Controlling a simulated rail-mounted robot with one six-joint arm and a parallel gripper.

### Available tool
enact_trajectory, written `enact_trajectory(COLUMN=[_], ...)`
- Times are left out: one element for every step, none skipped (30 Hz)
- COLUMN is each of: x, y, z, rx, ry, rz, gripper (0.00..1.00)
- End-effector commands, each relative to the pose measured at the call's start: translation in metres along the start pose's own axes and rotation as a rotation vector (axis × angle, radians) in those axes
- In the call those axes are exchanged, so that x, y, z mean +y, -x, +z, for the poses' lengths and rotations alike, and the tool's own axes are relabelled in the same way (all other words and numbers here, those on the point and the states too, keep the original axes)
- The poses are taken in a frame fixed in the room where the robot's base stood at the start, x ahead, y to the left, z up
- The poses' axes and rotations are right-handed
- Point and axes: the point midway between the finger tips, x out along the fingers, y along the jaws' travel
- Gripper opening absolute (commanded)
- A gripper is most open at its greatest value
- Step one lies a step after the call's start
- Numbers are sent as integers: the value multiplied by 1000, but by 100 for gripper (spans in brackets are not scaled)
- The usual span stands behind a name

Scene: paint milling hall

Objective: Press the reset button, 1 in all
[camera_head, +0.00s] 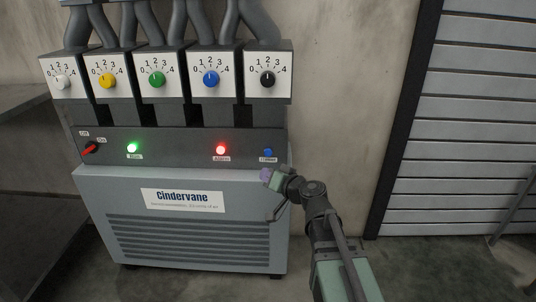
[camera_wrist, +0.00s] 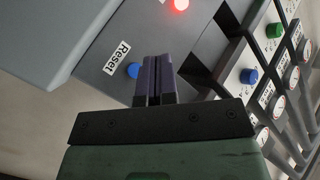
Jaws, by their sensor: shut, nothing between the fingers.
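The blue reset button (camera_head: 268,152) is at the right end of the dark control panel, with a small label below it. In the wrist view the button (camera_wrist: 134,71) shows beside a white "Reset" label (camera_wrist: 117,58). My gripper (camera_head: 266,174) is just below the button in the head view. In the wrist view its purple fingers (camera_wrist: 157,66) are together, with nothing between them. The fingertips appear close beside the button and overlap its edge in the picture. I cannot tell whether they touch it.
A red lamp (camera_head: 221,149) and a green lamp (camera_head: 132,147) are lit on the panel. A red switch (camera_head: 91,148) is at its left end. Several dials, including a black one (camera_head: 267,78), sit above. The grey cabinet (camera_head: 255,225) is below; bare wall (camera_head: 345,120) lies to the right.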

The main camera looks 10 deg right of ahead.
Motion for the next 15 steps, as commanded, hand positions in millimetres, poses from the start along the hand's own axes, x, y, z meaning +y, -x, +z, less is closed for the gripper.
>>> enact_trajectory(x=[4, 6, 9, 12, 14, 17, 19, 22, 25, 27, 29, 31, 33, 34, 36], y=[-6, -9, -13, -16, -20, -24, -27, -30, -34, -37, -40, -43, -46, -47, -49], z=[-4, -6, -9, -12, -14, -17, -19, -22, -25, -27, -29, -31, -33, -34, -36], rx=[0, 0, 0, 0, 0, 0, 0, 0, 0, 0, 0, 0, 0, 0, 0], ry=[0, 0, 0, 0, 0, 0, 0, 0, 0, 0, 0, 0, 0, 0, 0], rz=[0, 0, 0, 0, 0, 0, 0, 0, 0, 0, 0, 0, 0, 0, 0], gripper=[0, 0, 0, 0, 0, 0, 0, 0, 0, 0, 0, 0, 0, 0, 0])
